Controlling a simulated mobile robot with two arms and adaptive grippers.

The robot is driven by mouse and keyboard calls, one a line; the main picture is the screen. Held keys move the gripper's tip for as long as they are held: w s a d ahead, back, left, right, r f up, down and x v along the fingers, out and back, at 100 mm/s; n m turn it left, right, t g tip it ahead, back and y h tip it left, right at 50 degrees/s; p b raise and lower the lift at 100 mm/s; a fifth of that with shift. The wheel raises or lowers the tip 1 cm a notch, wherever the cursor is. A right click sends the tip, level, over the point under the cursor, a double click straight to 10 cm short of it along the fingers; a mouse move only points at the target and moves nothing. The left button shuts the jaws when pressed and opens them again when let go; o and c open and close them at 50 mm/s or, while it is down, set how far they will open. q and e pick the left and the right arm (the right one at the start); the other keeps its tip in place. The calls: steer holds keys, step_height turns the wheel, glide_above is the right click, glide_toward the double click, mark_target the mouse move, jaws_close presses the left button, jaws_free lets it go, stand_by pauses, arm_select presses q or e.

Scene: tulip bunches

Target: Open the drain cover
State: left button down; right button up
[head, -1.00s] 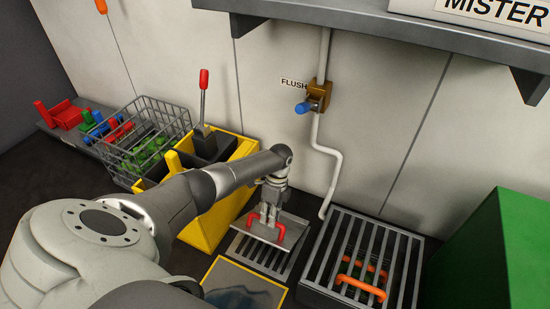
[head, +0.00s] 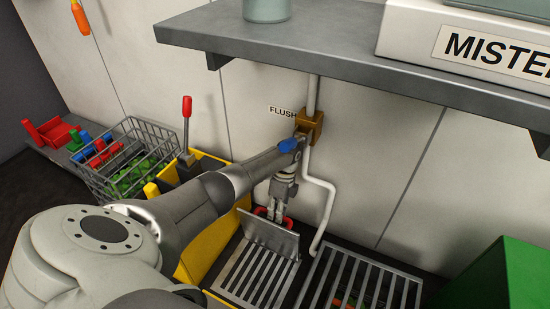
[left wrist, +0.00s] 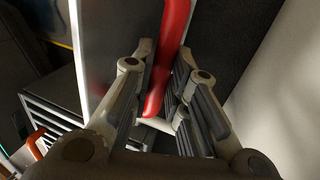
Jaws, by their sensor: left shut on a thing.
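The drain cover (head: 272,236) is a grey metal plate with a red handle (head: 262,211). It stands tilted up steeply at the far end of a slotted drain grate (head: 252,272), whose bars lie uncovered. My left gripper (head: 276,212) is shut on the red handle, behind the raised plate in the head view. In the left wrist view, the red handle (left wrist: 174,40) runs between the fingers of the left gripper (left wrist: 160,84), beside the plate (left wrist: 118,30). My right gripper is not in view.
A pipe with a brown valve (head: 310,122) and blue knob (head: 289,145) runs down the wall close to my left wrist. A second barred grate (head: 372,274) lies at right, by a green box (head: 497,275). A yellow bin (head: 205,245) and wire basket (head: 125,165) stand left.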

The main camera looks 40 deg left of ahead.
arm_select(q)
steer(key=shift+w+f, duration=0.25)
steer(key=shift+f, duration=0.25)
steer(key=c, duration=1.4)
jaws_free()
steer(key=shift+f, duration=0.1)
steer(key=shift+c, duration=0.2)
steer(key=shift+w+r, duration=0.1)
steer(key=shift+r, duration=0.1)
steer(key=shift+a, duration=0.1)
